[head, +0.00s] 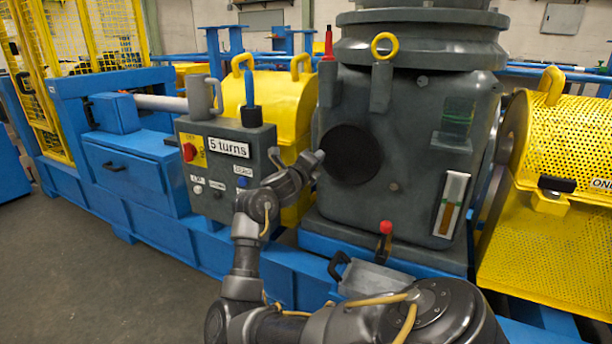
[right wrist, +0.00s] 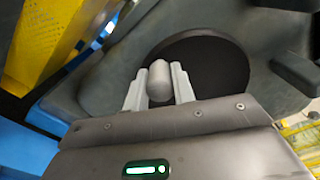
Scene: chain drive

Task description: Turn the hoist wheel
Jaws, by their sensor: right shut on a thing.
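The hoist wheel (head: 352,155) is a black disc on the side of the dark grey gearbox housing (head: 415,130). It also shows in the right wrist view (right wrist: 215,62). My right gripper (head: 314,160) is at the wheel's left edge. In the right wrist view its two pale fingers (right wrist: 159,88) are closed around a rounded grey handle knob (right wrist: 159,72), which stands out in front of the disc's left part. In the head view the knob is mostly hidden by the gripper. My left gripper is in neither view.
A control box (head: 225,165) labelled "5 turns" with a red knob stands left of my right wrist. Yellow guards (head: 275,105) flank the housing, one perforated (head: 560,140) at right. A red-tipped lever (head: 385,235) sits below the wheel. Open floor (head: 80,270) lies at lower left.

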